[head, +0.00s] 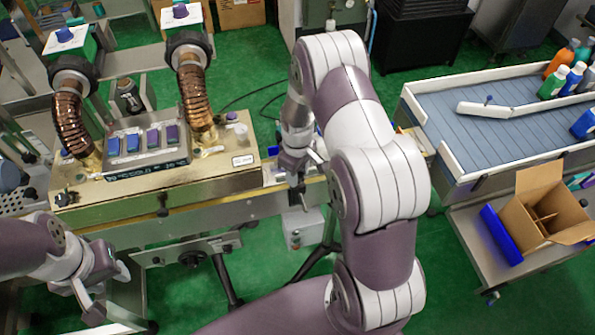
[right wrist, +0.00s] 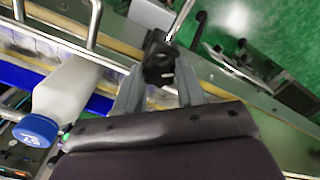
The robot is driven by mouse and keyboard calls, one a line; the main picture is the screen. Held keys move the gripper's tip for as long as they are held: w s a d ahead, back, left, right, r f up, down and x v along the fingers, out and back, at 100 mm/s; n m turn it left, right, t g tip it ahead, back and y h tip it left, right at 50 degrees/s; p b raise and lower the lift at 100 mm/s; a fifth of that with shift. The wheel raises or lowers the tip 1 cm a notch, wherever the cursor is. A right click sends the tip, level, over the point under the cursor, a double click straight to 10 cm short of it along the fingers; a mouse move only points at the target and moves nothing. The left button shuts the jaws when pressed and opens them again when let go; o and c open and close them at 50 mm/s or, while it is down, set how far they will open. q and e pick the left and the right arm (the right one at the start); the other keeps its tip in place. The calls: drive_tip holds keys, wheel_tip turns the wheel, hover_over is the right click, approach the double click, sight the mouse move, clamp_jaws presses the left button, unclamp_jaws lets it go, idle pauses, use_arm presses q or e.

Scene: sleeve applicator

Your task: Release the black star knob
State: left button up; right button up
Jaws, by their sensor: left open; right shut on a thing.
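The black star knob (right wrist: 158,64) sits between the two fingers of my right gripper (right wrist: 158,80) in the right wrist view. The fingers are shut on it, one on each side. A thin metal rod runs up from the knob. In the head view my right gripper (head: 297,182) is at the conveyor just right of the machine, and the knob is too small and covered to make out clearly there. My left gripper (head: 110,293) is open and empty at the lower left, in front of the machine and apart from it.
A white bottle with a blue cap (right wrist: 62,102) lies close beside my right gripper, near metal guide rails (right wrist: 92,25). The sleeve machine (head: 230,180) stands left of my right arm. A conveyor table (head: 440,110) with bottles and an open carton (head: 520,215) stand at the right.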

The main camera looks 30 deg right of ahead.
drive_tip(key=n, duration=0.5)
drive_tip(key=shift+w+n, duration=0.1)
drive_tip(key=shift+n, duration=0.2)
drive_tip(key=n, duration=0.4)
drive_tip(key=shift+r+n, duration=0.1)
drive_tip(key=shift+n, duration=0.2)
drive_tip(key=o, duration=1)
drive_tip(key=shift+o, duration=0.2)
wheel_tip(320, 180, up, 13)
drive_tip(key=b, duration=0.2)
drive_tip(key=shift+b, duration=0.4)
